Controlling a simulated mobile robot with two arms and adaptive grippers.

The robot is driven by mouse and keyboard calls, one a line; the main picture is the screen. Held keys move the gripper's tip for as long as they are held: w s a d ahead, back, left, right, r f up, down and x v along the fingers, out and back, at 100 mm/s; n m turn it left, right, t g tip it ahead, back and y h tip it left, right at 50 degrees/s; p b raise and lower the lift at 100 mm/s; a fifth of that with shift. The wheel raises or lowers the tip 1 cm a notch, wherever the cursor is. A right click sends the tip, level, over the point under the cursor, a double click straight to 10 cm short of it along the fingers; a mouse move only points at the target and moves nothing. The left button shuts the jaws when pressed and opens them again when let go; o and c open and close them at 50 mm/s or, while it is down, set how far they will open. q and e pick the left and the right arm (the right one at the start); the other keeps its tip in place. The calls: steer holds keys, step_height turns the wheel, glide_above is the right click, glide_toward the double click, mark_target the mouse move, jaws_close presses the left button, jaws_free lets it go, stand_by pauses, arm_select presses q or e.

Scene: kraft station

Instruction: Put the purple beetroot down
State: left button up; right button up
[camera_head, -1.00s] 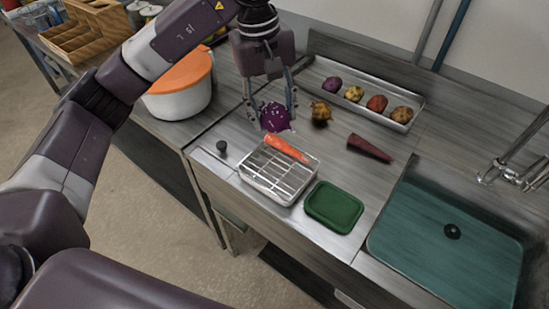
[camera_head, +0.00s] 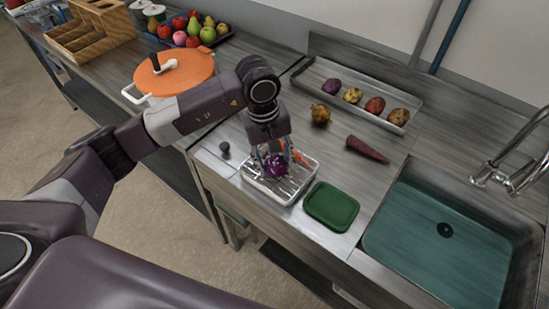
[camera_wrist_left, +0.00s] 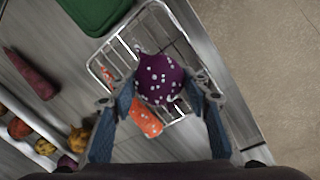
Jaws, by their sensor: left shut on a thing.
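The purple beetroot (camera_head: 275,165), with pale specks, is between the fingers of my left gripper (camera_head: 272,158), which is shut on it. In the left wrist view the beetroot (camera_wrist_left: 160,78) sits between both fingertips, over the wire rack tray (camera_wrist_left: 187,47). In the head view the rack tray (camera_head: 284,194) lies directly below the beetroot; I cannot tell whether they touch. An orange carrot (camera_wrist_left: 146,118) lies on the rack beside the beetroot, partly hidden by it and the gripper. My right gripper is not in view.
A green lid or board (camera_head: 331,206) lies right of the rack. A dark red root (camera_head: 367,149) and a brown round vegetable (camera_head: 320,115) lie on the counter. A metal tray (camera_head: 334,69) holds several vegetables.

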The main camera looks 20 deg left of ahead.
arm_select(q)
steer(key=shift+f, duration=0.15)
steer(key=o, duration=1.1)
steer(key=shift+o, duration=0.6)
